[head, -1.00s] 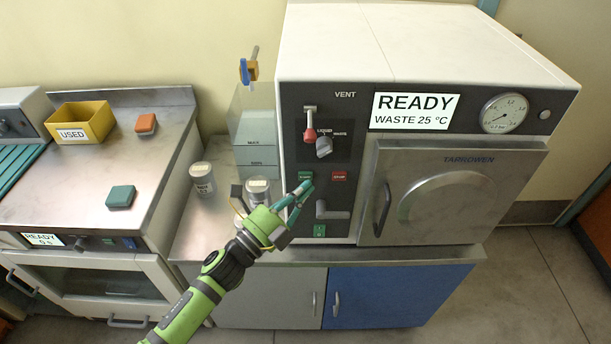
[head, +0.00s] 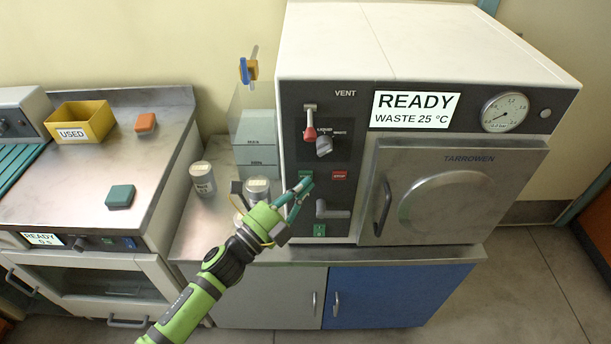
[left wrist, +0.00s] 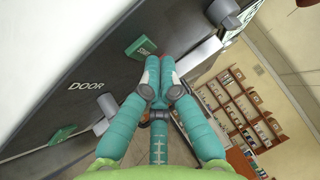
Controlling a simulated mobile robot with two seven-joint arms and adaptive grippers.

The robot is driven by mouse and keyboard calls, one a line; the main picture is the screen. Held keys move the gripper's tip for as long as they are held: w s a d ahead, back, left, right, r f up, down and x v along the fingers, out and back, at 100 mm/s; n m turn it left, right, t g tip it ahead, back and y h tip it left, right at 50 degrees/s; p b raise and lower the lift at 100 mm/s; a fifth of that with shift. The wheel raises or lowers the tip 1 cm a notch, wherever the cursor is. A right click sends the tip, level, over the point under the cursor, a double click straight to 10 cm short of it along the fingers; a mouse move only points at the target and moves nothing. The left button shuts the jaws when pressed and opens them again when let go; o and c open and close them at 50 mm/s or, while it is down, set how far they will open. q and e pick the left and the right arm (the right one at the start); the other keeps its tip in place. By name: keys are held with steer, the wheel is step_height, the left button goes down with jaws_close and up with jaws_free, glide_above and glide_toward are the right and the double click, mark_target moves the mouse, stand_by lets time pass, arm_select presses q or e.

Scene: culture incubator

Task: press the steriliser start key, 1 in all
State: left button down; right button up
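The steriliser (head: 420,70) has a dark panel with a green start key (head: 305,175) beside a red key (head: 339,176). Its display (head: 415,110) reads READY, WASTE 25 °C. My left gripper (head: 307,186) is at the panel, its fingertips just below the start key and partly overlapping it in the head view. In the left wrist view the teal fingers (left wrist: 160,64) come together at the tips with nothing between them. The green start key (left wrist: 142,47) lies close beside the tips; contact cannot be told. My right gripper is not in view.
A grey lever handle (head: 332,211) and a lower green key (head: 319,230) sit below the start key. A red-tipped vent lever (head: 310,130) is above. Cans (head: 202,178) stand left of the steriliser. The closed steriliser door (head: 445,195) is to the right.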

arm_select(q)
steer(key=shift+w, duration=0.45)
stand_by(0.8)
steer(key=shift+s, duration=0.8)
steer(key=s+p, duration=0.1)
steer(key=s, duration=0.4)
steer(key=shift+p, duration=0.3)
stand_by(0.5)
